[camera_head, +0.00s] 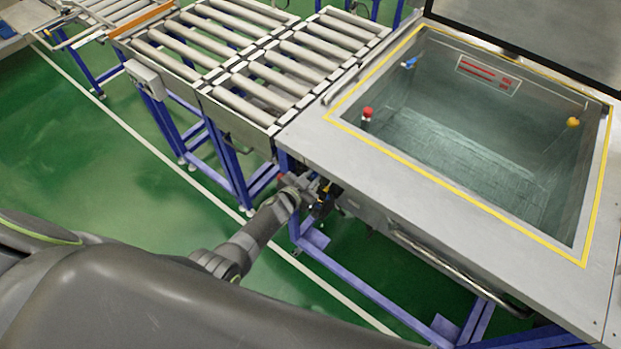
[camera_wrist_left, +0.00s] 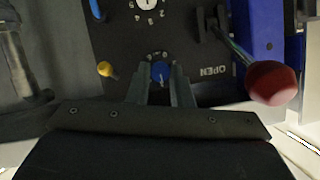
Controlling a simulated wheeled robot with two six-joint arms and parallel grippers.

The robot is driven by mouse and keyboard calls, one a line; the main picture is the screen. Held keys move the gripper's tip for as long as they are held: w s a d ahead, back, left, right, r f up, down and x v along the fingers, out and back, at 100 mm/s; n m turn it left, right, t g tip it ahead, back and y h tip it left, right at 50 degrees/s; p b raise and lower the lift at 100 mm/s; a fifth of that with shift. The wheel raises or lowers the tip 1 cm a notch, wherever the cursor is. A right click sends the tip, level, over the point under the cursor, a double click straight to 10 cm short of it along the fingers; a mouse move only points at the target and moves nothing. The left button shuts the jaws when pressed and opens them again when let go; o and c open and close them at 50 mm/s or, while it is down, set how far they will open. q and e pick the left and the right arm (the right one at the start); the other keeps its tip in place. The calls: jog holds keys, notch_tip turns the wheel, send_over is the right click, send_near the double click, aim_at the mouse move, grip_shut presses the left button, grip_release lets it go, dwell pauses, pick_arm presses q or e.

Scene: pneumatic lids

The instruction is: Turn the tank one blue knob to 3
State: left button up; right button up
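In the left wrist view a blue knob (camera_wrist_left: 160,72) with a numbered dial around it sits on a dark panel (camera_wrist_left: 115,35). The left gripper (camera_wrist_left: 160,90) has its two fingers on either side of the blue knob, with a visible gap between them. I cannot tell whether the fingers touch the knob. A white pointer mark shows on the knob, but the number it points to is too small to read. In the head view the left gripper (camera_head: 318,192) is at the tank's (camera_head: 340,150) front left corner, where the knob is hidden. The right gripper is not in view.
A red ball-ended lever (camera_wrist_left: 272,83) is right of the knob, by the word OPEN. A handle bar (camera_head: 460,275) runs along the tank front. Roller conveyors (camera_head: 250,60) stand left of the tank.

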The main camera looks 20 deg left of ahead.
pick_arm(q)
jog(key=o, duration=0.4)
jog(key=shift+o, duration=0.2)
jog(key=shift+s, duration=0.1)
jog(key=v, duration=1.7)
jog(key=shift+s+a, duration=0.1)
dwell(0.4)
jog(key=s+a+f+n+g+y+b, duration=0.1)
jog(key=s+a+f+n+g+b, duration=0.3)
jog(key=f, duration=0.6)
jog(key=s+a+f+m+t+y+b, duration=0.1)
jog(key=s+f+y+b, duration=0.1)
jog(key=s+f, duration=0.5)
jog(key=s+a+f+n+g+y+b, duration=0.1)
jog(key=s+a+f+n+g+b, duration=0.15)
jog(key=f, duration=0.95)
jog(key=s+f+g+b, duration=0.3)
jog(key=s+f, duration=0.4)
jog(key=s, duration=0.4)
jog(key=s+a+f+n+g+b, duration=0.1)
jog(key=s+f+g+b, duration=0.2)
jog(key=s+f, duration=0.5)
jog(key=s, duration=0.3)
jog(key=shift+s+a, duration=0.2)
jog(key=shift+a, duration=0.1)
